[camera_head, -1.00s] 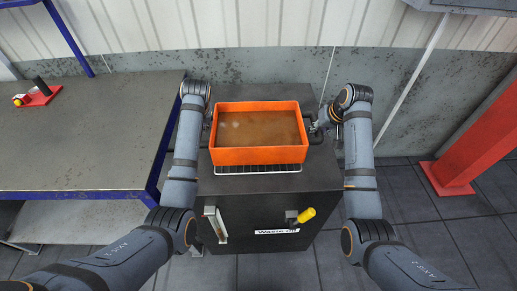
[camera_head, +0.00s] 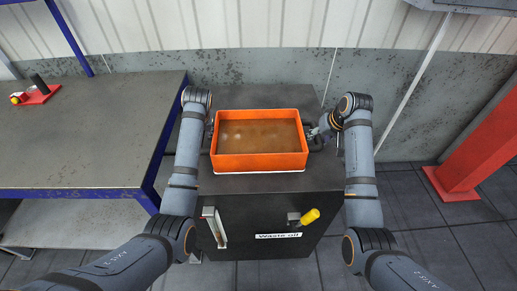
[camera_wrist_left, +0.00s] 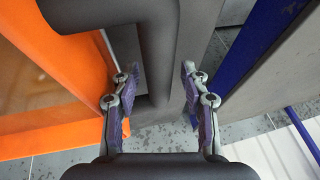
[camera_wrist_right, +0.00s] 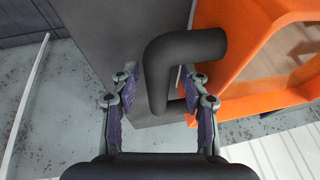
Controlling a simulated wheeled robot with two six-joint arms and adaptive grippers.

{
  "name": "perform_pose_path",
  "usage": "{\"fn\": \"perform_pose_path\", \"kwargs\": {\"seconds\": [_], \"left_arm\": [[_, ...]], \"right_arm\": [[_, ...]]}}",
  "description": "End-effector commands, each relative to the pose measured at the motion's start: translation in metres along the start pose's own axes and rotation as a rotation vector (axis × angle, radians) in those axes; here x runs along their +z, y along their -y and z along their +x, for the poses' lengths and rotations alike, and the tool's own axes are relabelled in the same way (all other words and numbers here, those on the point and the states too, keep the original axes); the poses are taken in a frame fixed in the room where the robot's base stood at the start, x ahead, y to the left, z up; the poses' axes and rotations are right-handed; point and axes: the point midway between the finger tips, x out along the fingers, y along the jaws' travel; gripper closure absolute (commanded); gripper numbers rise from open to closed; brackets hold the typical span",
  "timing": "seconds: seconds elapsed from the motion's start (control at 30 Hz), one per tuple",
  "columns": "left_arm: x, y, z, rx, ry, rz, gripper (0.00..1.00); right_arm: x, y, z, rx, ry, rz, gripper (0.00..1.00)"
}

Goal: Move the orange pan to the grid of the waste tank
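The orange pan (camera_head: 260,162), filled with brown liquid, sits level on top of the dark waste tank (camera_head: 325,175). The white front edge of the grid (camera_head: 262,172) shows just under the pan's front wall; the rest of the grid is hidden. My left gripper (camera_wrist_left: 158,75) is open at the pan's left side, with the black left handle (camera_wrist_left: 158,50) between its spread fingers. My right gripper (camera_wrist_right: 158,75) is open at the right side, with the black right handle (camera_wrist_right: 160,75) between its fingers. Small gaps show beside both handles.
A grey workbench (camera_head: 80,140) with blue edges stands left of the tank, with a red tray (camera_head: 38,95) on it. A red post (camera_head: 470,155) stands at the right. A wall (camera_head: 270,65) is close behind. The tank front has a yellow-handled valve (camera_head: 309,216).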

Motion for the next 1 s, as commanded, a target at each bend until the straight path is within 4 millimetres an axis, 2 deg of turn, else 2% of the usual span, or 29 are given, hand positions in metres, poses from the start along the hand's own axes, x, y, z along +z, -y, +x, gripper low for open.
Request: {"fn": "perform_pose_path", "kwargs": {"seconds": [0.27,0.37,0.6,0.7,0.83,1.0], "left_arm": [[-0.001,0.000,-0.005,0.001,-0.002,0.000,0.54],[-0.001,-0.001,-0.020,0.002,-0.004,0.000,0.54],[-0.001,-0.001,-0.079,0.003,-0.006,-0.002,0.54],[0.000,-0.001,-0.099,0.002,-0.003,-0.001,0.54],[0.000,0.000,-0.115,0.001,-0.002,0.000,0.54],[0.001,0.000,-0.121,0.000,0.000,0.000,0.54]], "right_arm": [[0.000,0.000,0.000,0.000,0.000,0.000,0.54],[0.000,0.000,0.000,0.000,0.000,0.000,0.54],[0.000,0.000,0.000,0.000,0.000,0.000,0.54],[0.000,0.000,0.000,0.000,0.000,0.000,0.54],[0.000,0.000,0.000,0.000,0.000,0.000,0.54],[0.000,0.000,0.000,0.000,0.000,0.000,0.54]]}}
